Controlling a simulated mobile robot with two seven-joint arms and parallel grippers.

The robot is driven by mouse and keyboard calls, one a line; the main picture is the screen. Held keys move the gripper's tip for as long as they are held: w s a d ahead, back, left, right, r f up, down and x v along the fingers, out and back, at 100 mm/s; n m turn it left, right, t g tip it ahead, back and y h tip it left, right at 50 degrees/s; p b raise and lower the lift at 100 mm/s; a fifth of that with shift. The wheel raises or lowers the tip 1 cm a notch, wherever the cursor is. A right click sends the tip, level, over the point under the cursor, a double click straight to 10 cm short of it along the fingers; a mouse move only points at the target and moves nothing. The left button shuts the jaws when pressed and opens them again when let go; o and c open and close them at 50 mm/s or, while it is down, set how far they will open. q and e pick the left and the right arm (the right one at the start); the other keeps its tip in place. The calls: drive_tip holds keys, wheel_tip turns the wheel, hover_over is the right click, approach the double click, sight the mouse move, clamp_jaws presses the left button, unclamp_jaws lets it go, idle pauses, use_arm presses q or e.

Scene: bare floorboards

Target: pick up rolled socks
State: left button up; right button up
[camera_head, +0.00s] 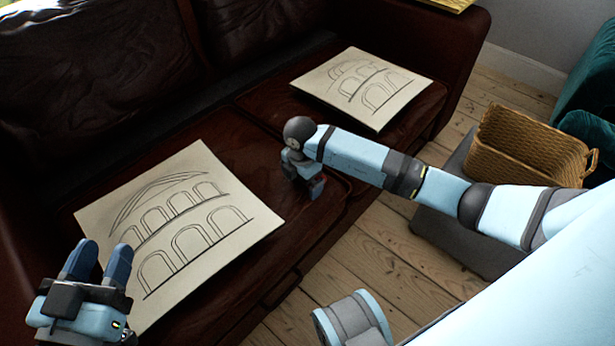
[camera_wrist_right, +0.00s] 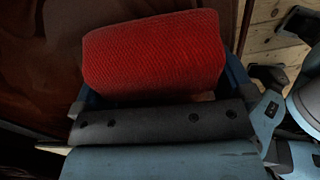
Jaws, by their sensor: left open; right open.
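The rolled socks (camera_wrist_right: 153,55) show in the right wrist view as a red, ribbed roll. They lie over the dark red-brown seat, between the blue fingers of my right gripper, which is open around them. Whether the fingers touch the socks cannot be told. In the head view my right gripper (camera_head: 308,183) points down at the sofa seat between two drawings, and the socks are hidden there. My left gripper (camera_head: 100,257) is open and empty over the lower left, in front of the nearer drawing.
The brown leather sofa (camera_head: 262,150) carries one arch drawing (camera_head: 200,225) on the left and another (camera_head: 362,85) on the right. A wicker basket (camera_head: 525,145) stands on a grey surface (camera_head: 455,240) at the right. Bare floorboards (camera_head: 385,265) lie before the sofa.

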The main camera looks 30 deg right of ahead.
drive_tip(key=c, duration=0.6)
drive_tip(key=shift+r, duration=0.15)
